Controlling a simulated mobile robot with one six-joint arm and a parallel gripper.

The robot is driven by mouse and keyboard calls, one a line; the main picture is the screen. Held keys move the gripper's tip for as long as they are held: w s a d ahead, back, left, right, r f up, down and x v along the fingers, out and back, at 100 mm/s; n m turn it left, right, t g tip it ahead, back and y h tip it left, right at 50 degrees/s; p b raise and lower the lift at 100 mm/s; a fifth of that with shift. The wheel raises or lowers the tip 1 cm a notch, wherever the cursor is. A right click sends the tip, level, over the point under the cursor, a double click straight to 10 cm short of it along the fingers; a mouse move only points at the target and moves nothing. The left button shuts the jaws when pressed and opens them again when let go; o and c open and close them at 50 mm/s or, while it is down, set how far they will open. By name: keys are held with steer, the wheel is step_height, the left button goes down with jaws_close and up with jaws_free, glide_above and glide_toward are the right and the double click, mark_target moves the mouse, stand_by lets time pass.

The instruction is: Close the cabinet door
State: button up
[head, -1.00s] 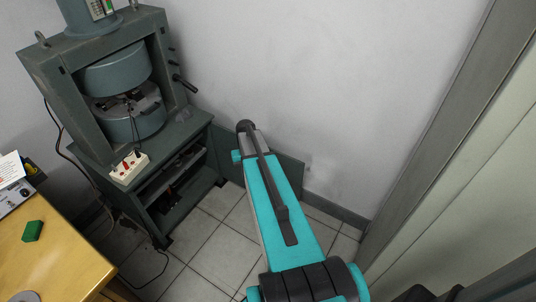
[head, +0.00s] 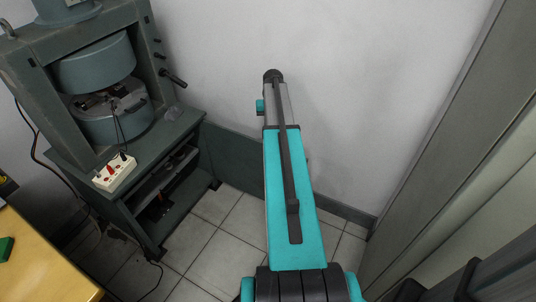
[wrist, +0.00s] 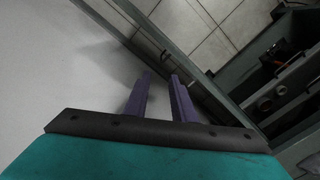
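The cabinet (head: 125,195) is grey-green and stands under the large magnet at the left of the head view. Its front is open and shelves show inside. Its door (head: 238,158) stands wide open, reaching right along the wall, and my arm hides its far end. In the wrist view the open cabinet (wrist: 248,78) is at the right, and a long grey-green edge, which looks like the door (wrist: 140,42), runs diagonally past the fingertips. My gripper (wrist: 160,75) has two purple fingers apart with nothing between them. I cannot tell whether they touch the door. The head view hides the gripper behind my arm.
The magnet (head: 95,62) stands on the cabinet, with a white power strip (head: 115,172) at its front. A wooden table (head: 45,265) is at the lower left. Cables hang by the cabinet. Tiled floor (head: 215,225) is clear in front of the cabinet. A grey wall (head: 350,100) stands behind.

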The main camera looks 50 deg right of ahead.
steer(key=shift+w+a+f, duration=0.1)
steer(key=shift+f, duration=0.05)
step_height(320, 180, down, 14)
steer(key=shift+a+r+b, duration=0.1)
steer(key=shift+r+b, duration=0.1)
steer(key=shift+b, duration=0.45)
stand_by(0.3)
steer(key=shift+c, duration=0.3)
jaws_close()
